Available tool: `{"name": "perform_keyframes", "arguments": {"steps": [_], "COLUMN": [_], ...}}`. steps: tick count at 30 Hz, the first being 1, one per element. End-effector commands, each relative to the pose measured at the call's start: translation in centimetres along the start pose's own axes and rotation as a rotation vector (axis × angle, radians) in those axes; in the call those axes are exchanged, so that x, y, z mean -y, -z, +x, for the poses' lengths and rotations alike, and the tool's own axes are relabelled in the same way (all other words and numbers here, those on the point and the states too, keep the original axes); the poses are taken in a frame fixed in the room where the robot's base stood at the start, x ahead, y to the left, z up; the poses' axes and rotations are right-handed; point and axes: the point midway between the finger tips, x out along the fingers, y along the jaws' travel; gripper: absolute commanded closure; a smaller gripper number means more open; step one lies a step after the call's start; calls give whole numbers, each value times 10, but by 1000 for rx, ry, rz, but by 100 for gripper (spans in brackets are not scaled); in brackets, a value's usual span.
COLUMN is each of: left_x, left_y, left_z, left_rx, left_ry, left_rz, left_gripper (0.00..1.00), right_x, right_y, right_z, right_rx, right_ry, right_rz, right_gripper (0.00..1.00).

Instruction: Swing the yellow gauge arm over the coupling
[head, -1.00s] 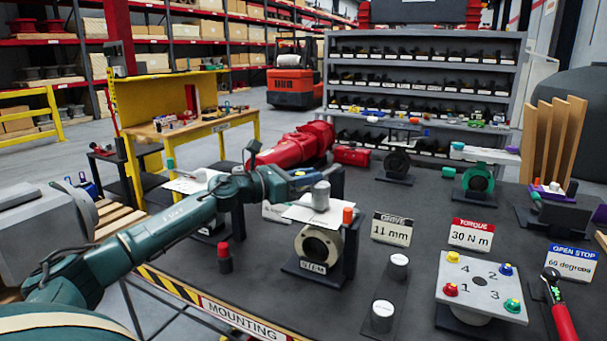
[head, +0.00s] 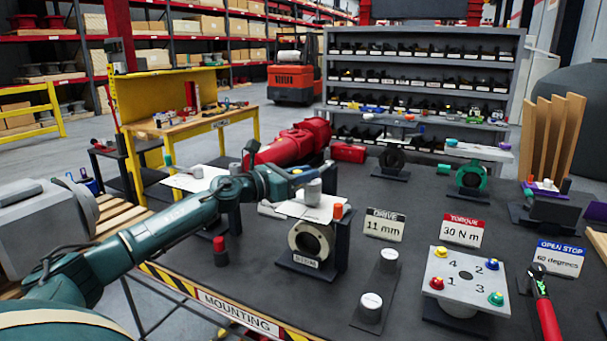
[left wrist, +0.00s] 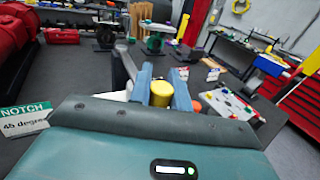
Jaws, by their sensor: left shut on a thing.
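My left gripper (head: 308,176) reaches in from the left over the bench. In the left wrist view its two blue-grey fingers (left wrist: 162,88) are shut on a yellow cylinder (left wrist: 161,94), one finger on each side. In the head view the yellow part is not clear; a grey cylinder (head: 313,192) shows just below the fingers, above a pale plate (head: 310,208). Under the plate stands a round, open-bored housing (head: 311,242) with a label at its foot. I cannot tell which part is the coupling. My right gripper is not in view.
Two white-topped cylinders (head: 371,305) and a plate with coloured knobs (head: 467,278) lie to the right. Signs stand behind. Dark bench top is clear between them.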

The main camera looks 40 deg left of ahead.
Motion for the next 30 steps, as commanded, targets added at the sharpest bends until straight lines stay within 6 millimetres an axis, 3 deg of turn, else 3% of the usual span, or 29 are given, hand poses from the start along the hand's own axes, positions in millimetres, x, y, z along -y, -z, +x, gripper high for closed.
{"name": "perform_keyframes", "arguments": {"steps": [15,16,18,24,30], "left_x": [-1,-1,-1,0,0], "left_y": [-2,-2,-2,-1,0], "left_z": [0,0,0,0,0], "left_rx": [5,5,5,2,1], "left_ry": [-4,-4,-3,-2,-1], "left_rz": [1,1,1,0,0], "left_gripper": [100,79,74,59,59], "right_x": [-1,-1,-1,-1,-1], "right_y": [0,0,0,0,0], "right_z": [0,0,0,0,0], "right_rx": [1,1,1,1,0], "right_ry": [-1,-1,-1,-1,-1], "right_rz": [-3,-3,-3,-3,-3], "right_gripper": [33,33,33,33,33]}}
